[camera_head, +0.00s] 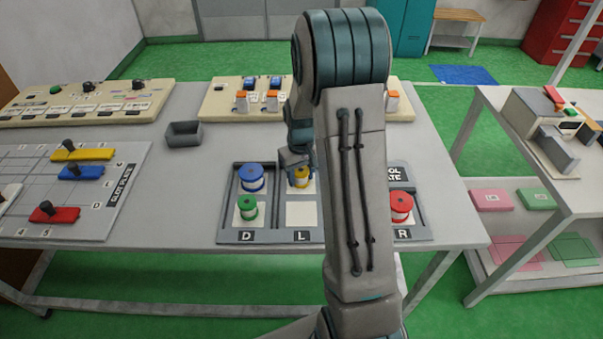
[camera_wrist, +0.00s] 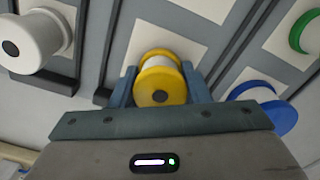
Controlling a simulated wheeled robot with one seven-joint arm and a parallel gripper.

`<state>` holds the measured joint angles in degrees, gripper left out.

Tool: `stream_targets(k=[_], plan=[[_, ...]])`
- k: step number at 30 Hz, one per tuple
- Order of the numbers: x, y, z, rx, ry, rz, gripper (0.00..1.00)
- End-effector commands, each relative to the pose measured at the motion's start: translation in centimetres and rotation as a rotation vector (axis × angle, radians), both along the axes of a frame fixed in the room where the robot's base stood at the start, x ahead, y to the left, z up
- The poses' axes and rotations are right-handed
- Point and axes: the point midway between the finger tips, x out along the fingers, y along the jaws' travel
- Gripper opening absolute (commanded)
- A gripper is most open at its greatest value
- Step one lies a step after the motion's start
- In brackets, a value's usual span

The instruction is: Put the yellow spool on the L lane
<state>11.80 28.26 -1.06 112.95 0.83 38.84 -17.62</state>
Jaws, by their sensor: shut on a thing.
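The yellow spool (camera_head: 301,178) is at the rear of the L lane on the grey lane board (camera_head: 268,237). In the wrist view the yellow spool (camera_wrist: 161,82) is between the two blue-grey fingers of my gripper (camera_wrist: 160,92). My gripper (camera_head: 297,165) is shut on it. A white square pad lies just beyond the spool in the wrist view. I cannot tell whether the spool touches the board or is held slightly above it. The front pad (camera_head: 301,214) of the L lane, by the "L" label, is bare.
The D lane holds a blue spool (camera_head: 251,177) and a green spool (camera_head: 246,208). A red spool (camera_head: 401,207) stands by the R label. A white spool (camera_wrist: 32,40) shows in the wrist view; my arm hides that area in the head view. A grey bin (camera_head: 183,134) stands left.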

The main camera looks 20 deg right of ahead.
Motion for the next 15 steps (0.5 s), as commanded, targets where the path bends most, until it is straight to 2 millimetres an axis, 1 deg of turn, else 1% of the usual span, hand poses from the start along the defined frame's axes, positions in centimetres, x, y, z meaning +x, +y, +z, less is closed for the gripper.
stream_targets(k=[5, 8, 9, 11, 15], plan=[[0.02, 0.0, 0.0, 0.0, -0.001, 0.0, 0.18], [0.02, 0.0, -0.39, 0.0, 0.0, 0.001, 0.18], [0.02, 0.0, -0.33, 0.0, 0.0, 0.001, 0.48], [0.01, -0.01, -0.27, 0.0, 0.0, 0.001, 0.64], [0.01, -0.01, -0.26, 0.0, 0.0, 0.0, 0.64]])
